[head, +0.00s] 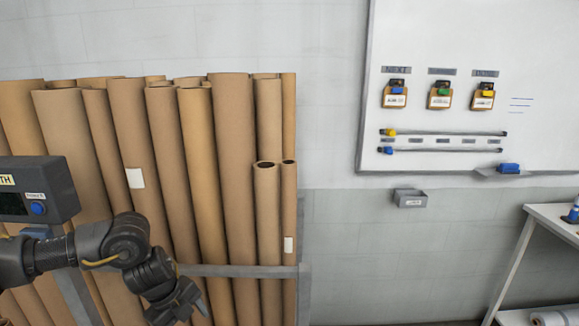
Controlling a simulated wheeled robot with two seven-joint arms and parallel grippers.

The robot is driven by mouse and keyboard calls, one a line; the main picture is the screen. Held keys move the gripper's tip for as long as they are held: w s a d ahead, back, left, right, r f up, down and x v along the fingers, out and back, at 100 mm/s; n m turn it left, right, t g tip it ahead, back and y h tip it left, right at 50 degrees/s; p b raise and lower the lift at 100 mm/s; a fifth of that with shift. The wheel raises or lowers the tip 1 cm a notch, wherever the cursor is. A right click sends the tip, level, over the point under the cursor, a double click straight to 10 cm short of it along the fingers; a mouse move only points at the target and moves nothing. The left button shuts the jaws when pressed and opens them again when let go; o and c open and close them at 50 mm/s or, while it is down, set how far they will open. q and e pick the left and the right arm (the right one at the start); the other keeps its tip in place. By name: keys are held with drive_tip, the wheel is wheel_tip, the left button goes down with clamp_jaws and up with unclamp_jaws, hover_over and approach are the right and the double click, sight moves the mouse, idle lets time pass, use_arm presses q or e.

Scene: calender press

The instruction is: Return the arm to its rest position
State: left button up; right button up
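My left arm comes in from the left, bent, in front of the cardboard tubes. My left gripper (183,302) points down at the lower left of the head view, in front of the rack. Its fingers are small and dark, so I cannot tell whether they are open or shut. I see no object in it. My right arm and gripper are not in view.
Several brown cardboard tubes (234,170) stand in a grey metal rack (240,271). A dark box with a blue button (37,208) is at the left edge. A whiteboard (450,110) and a small grey holder (410,198) are on the wall. A white table (553,218) stands right.

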use_arm(q)
drive_tip(key=s+d+f+n+t+h, duration=0.1)
drive_tip(key=s+d+n+t+h, duration=0.25)
drive_tip(key=d, duration=0.95)
drive_tip(key=s+d+f+n+t+h, duration=0.15)
drive_tip(key=s+d+h, duration=0.3)
drive_tip(key=d, duration=0.75)
drive_tip(key=s+a+f+n+t+y, duration=0.1)
drive_tip(key=s+a+f+n+y, duration=0.15)
drive_tip(key=a+n, duration=0.3)
drive_tip(key=s+a+f+n+t+y, duration=0.1)
drive_tip(key=s+a+f+n+y, duration=0.1)
drive_tip(key=a+n+y, duration=0.3)
drive_tip(key=s+a+f+n+g+y, duration=0.1)
drive_tip(key=s+a+f+n+g, duration=0.2)
drive_tip(key=s+a, duration=0.45)
drive_tip(key=s+a+f+n+g+y, duration=0.2)
drive_tip(key=s+a+f+n, duration=0.25)
drive_tip(key=s+a, duration=0.3)
wheel_tip(320, 180, down, 28)
drive_tip(key=s+m+g+b, duration=0.1)
drive_tip(key=s, duration=0.1)
drive_tip(key=s+a+f+g, duration=0.1)
drive_tip(key=s+a+f, duration=0.1)
drive_tip(key=s+f, duration=1.4)
drive_tip(key=shift+s+a+f+g+b, duration=0.2)
drive_tip(key=shift+s+f+g+b, duration=0.1)
drive_tip(key=shift+b, duration=0.1)
